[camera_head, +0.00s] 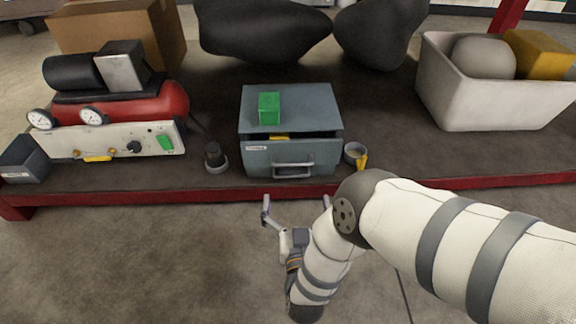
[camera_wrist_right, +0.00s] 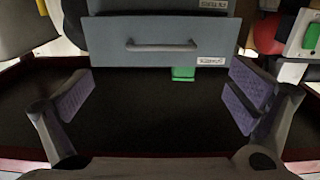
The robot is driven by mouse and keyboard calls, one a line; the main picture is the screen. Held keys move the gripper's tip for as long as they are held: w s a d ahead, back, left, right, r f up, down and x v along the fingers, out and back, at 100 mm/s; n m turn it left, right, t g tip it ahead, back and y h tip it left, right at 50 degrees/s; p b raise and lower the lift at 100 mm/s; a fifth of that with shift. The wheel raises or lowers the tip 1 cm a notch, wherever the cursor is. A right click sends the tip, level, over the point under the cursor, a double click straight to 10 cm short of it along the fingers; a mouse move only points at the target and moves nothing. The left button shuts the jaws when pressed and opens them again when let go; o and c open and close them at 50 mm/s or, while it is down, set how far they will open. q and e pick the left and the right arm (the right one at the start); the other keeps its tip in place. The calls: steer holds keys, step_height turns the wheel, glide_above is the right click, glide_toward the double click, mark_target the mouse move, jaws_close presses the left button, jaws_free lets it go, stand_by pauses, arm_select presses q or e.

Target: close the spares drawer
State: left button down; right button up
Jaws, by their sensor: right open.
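The spares drawer (camera_head: 318,158) is in a grey-blue cabinet (camera_head: 310,100) on the shelf. Its front stands out from the cabinet, with a dark gap behind its top edge and something yellow (camera_head: 280,137) showing inside. A bar handle (camera_head: 292,170) crosses the front; the right wrist view shows the drawer front (camera_wrist_right: 120,50) upside down, with the handle (camera_wrist_right: 162,47). My right gripper (camera_head: 296,207) is open and empty, in front of the drawer and apart from it. Its spread fingers flank the drawer in the right wrist view (camera_wrist_right: 160,100). My left gripper is out of view.
A green block (camera_head: 269,107) sits on the cabinet. A small cup (camera_head: 355,152) with a yellow part stands close to its right, and a dark knob-like object (camera_head: 215,158) to its left. The red shelf edge (camera_head: 220,196) runs below the drawer. A red compressor (camera_head: 150,103) stands left.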

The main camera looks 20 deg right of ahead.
mark_target(294, 164)
steer(key=b+x, duration=0.4)
steer(key=x, duration=0.7)
steer(key=shift+r, duration=0.15)
steer(key=c, duration=1.5)
steer(key=shift+o, duration=0.2)
steer(key=shift+d+r, duration=0.1)
